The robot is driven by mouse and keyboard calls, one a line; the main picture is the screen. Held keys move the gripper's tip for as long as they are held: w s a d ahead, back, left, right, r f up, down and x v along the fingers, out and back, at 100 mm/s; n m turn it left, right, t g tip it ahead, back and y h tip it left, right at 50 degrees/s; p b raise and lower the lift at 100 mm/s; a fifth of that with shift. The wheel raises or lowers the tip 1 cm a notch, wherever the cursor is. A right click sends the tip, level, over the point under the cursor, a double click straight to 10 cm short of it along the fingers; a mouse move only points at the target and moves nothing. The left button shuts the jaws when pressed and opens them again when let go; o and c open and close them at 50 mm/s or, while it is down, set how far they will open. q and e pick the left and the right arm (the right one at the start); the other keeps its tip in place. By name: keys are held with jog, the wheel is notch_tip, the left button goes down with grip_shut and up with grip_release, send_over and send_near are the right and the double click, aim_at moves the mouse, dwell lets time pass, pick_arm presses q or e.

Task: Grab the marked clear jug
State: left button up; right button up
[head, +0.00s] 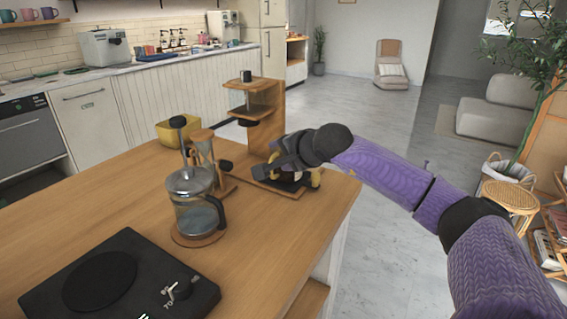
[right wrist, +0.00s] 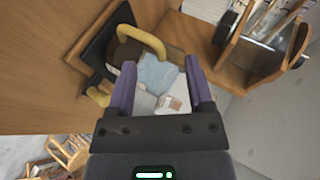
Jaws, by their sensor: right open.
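A clear jug with a yellow handle (head: 316,178) sits on the low base of the wooden coffee stand, mostly hidden by my right gripper (head: 280,160) in the head view. In the right wrist view its clear body (right wrist: 158,72) shows just ahead of and partly between my purple fingers, with the yellow handle (right wrist: 143,40) curving above. My right gripper (right wrist: 160,92) is open, and its fingers are spread. I cannot tell whether they touch the jug. No mark on the jug can be made out. My left gripper is not in view.
The wooden stand (head: 266,103) rises behind my gripper. A glass press (head: 183,205) with a black handle stands on a round mat to the left, near an hourglass-shaped brewer (head: 204,150) and a yellow box (head: 177,131).

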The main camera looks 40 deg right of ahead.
aim_at(274, 156)
jog(key=b+x, duration=0.1)
jog(key=x, duration=0.3)
jog(key=shift+w+d+f, duration=0.15)
jog(key=shift+f, duration=0.15)
grip_shut()
jog(key=shift+f, duration=0.1)
dwell(0.5)
dwell(0.4)
